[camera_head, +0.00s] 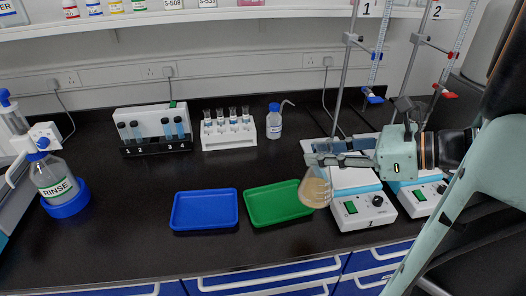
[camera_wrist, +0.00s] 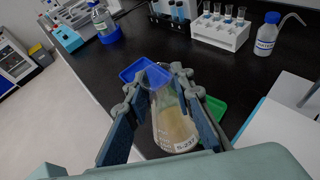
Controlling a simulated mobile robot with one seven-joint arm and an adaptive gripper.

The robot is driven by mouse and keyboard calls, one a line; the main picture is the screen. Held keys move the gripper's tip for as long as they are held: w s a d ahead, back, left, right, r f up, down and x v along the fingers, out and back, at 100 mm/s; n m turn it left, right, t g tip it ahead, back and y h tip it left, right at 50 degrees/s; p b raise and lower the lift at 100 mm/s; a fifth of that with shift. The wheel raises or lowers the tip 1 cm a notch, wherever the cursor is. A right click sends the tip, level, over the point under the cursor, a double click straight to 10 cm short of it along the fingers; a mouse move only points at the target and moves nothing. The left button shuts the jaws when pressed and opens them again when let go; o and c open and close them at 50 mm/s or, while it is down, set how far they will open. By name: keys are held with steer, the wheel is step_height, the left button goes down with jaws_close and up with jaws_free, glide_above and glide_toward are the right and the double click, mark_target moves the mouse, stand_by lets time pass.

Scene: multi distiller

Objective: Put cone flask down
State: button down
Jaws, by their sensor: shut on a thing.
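The cone flask (camera_head: 315,190) is clear glass with a pale tan content. In the wrist view the flask (camera_wrist: 174,125) carries a label that seems to read S-237. My gripper (camera_head: 322,160) is shut on the flask's upper part, with a finger on each side in the wrist view (camera_wrist: 165,92). The flask hangs upright in front of the right end of the green tray (camera_head: 275,203) and beside the left stirrer hotplate (camera_head: 362,208). I cannot tell whether its base touches anything. The blue tray (camera_head: 204,210) lies left of the green one and looks empty.
A white rack of vials (camera_head: 229,130), a wash bottle (camera_head: 274,122) and a tube rack (camera_head: 156,141) stand at the back. A RINSE bottle (camera_head: 55,183) stands at the left. Burette stands rise behind the hotplates. The bench (camera_head: 120,230) is clear at the front left.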

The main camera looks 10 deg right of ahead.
steer(key=w+a+f+b, duration=0.2)
steer(key=w+a+f, duration=0.4)
steer(key=f, duration=0.5)
steer(key=shift+w+a+f, duration=0.2)
steer(key=shift+w+f, duration=0.05)
steer(key=shift+w, duration=1)
steer(key=shift+f, duration=0.15)
steer(key=c, duration=2.1)
jaws_free()
steer(key=shift+f, duration=0.1)
steer(key=o, duration=0.4)
steer(key=shift+o, duration=0.2)
